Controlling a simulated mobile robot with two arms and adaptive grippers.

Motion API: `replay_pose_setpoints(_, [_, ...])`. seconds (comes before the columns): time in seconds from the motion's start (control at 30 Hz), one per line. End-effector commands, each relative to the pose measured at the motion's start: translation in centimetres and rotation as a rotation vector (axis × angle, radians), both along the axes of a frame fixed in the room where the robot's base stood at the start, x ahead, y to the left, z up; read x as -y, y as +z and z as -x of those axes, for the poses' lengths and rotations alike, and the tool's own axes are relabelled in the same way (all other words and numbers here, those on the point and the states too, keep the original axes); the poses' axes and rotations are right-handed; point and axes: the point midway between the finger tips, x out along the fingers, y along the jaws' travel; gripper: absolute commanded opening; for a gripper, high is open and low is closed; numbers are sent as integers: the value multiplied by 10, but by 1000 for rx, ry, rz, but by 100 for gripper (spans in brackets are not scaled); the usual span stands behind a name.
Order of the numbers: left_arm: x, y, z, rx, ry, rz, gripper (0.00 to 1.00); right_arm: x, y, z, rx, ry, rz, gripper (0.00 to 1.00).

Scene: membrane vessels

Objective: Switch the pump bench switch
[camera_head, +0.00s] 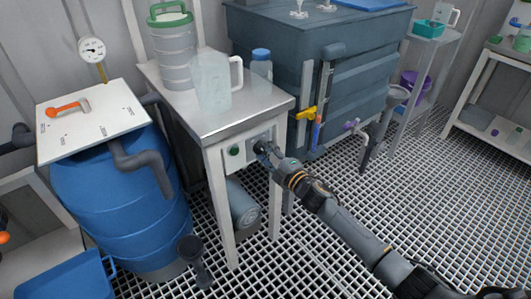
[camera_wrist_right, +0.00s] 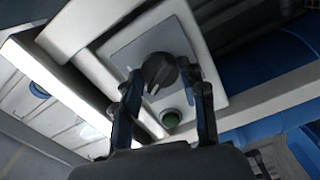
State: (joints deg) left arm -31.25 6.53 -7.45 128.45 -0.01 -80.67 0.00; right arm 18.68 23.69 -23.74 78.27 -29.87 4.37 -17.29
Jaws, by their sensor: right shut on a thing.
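The pump bench (camera_head: 222,125) is a white-framed table with a grey metal top, left of centre in the head view. Its switch is a dark rotary knob (camera_wrist_right: 159,70) with a pale pointer line, on a grey square plate (camera_wrist_right: 125,50) in a white panel. A green button (camera_head: 234,150) sits beside it and also shows in the right wrist view (camera_wrist_right: 171,119). My right gripper (camera_head: 264,149) reaches the bench front from the lower right. Its fingers (camera_wrist_right: 158,82) are shut on the knob, one each side. It hides the knob in the head view. My left gripper is out of view.
A blue barrel (camera_head: 120,205) with a white lid panel stands left of the bench. A clear jug (camera_head: 211,82) and a green-topped canister (camera_head: 172,50) stand on the bench. A large dark tank (camera_head: 265,45) is behind it. Open grating floor lies to the right.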

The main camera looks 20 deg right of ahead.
Motion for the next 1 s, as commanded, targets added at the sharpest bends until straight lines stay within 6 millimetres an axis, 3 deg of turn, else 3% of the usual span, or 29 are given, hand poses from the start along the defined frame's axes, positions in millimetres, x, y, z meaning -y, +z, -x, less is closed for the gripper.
replay_pose_setpoints(0.33, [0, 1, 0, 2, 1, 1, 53, 0, -1, 1, 0, 1, 8, 10])
replay_pose_setpoints(0.37, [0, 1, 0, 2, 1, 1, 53, 0, -1, 1, 0, 1, 8, 46])
replay_pose_setpoints(0.47, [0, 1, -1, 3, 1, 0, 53, 0, -1, 0, 1, 0, 7, 65])
replay_pose_setpoints(0.8, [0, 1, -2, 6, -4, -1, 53, 1, -1, 2, 1, 0, 5, 65])
replay_pose_setpoints(1.0, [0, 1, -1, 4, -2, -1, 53, 9, -2, 26, -2, 1, 7, 65])
